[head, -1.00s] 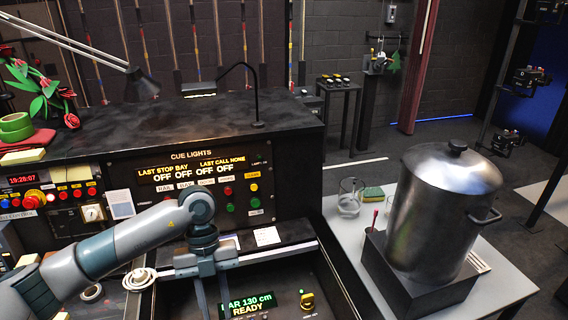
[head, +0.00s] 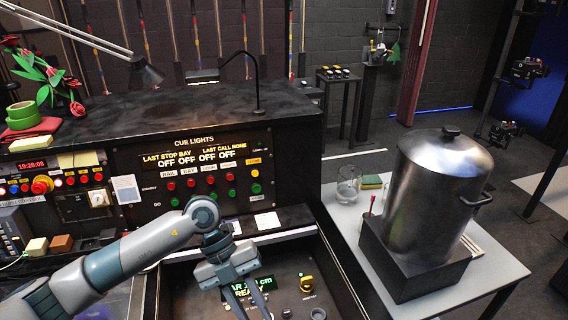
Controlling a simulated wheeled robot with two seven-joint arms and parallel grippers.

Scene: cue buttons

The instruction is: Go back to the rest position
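The cue lights panel (head: 195,142) stands upright on the black console, with a row of red buttons (head: 190,183) above a row of green buttons (head: 194,200). Its display (head: 200,162) reads OFF in each place. My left arm comes in from the lower left. My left gripper (head: 250,306) points down below the panel, apart from the buttons. Its two fingers are spread with nothing between them, and their tips reach the bottom edge. It covers part of a lower green display that shows READY. My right gripper is not in view.
A large steel pot (head: 437,195) stands on a black box on the grey table (head: 345,210) at the right, with a glass jug (head: 348,187) beside it. A desk lamp (head: 146,73), green tape (head: 22,112) and roses are at the left. Open floor lies behind the table.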

